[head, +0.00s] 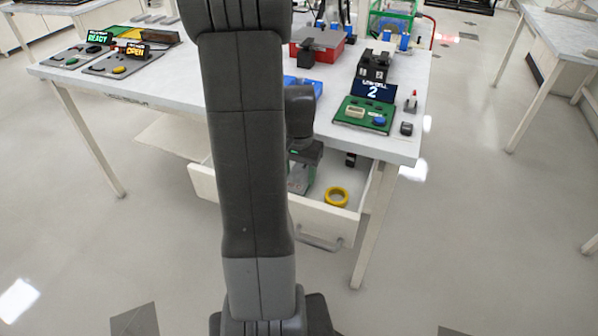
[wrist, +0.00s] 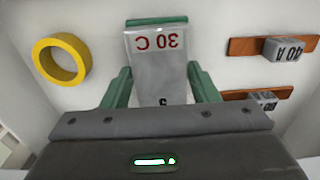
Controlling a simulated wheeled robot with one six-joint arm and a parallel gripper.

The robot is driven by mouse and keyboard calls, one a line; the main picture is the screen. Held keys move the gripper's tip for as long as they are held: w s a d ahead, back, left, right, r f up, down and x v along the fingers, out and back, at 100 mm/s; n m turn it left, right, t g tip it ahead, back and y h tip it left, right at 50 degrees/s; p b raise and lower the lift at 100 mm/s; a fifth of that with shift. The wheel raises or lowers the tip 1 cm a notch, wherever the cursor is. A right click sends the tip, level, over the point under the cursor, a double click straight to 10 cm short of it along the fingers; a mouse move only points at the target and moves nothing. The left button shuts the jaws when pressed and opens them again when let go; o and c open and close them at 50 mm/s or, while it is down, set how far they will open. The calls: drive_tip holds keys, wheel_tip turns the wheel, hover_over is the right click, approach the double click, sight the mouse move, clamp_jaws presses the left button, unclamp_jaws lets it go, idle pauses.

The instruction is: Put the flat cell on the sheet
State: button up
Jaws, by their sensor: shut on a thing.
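The flat cell (wrist: 158,68) is a pale grey slab with a green end and a red "30 C" label, upside down in the wrist view. The green fingers of my gripper (wrist: 157,88) lie on both sides of it and are shut on it. In the head view my gripper (head: 302,172) reaches down into the open drawer (head: 318,222) under the table, partly hidden by my arm. I cannot tell whether the cell touches the drawer floor. I cannot pick out the sheet with certainty.
A yellow ring (wrist: 61,62) lies in the drawer to the left, and orange strips with grey "40 A" blocks (wrist: 283,50) lie to the right. The tabletop (head: 160,75) above carries a green board (head: 350,121), a red box (head: 327,49) and display panels (head: 123,62).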

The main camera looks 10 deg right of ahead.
sight(299, 177)
drive_tip(key=o, duration=1.1)
drive_tip(key=shift+f, duration=0.1)
wheel_tip(299, 177, up, 12)
drive_tip(key=shift+r+p, duration=0.2)
drive_tip(key=shift+p, duration=1)
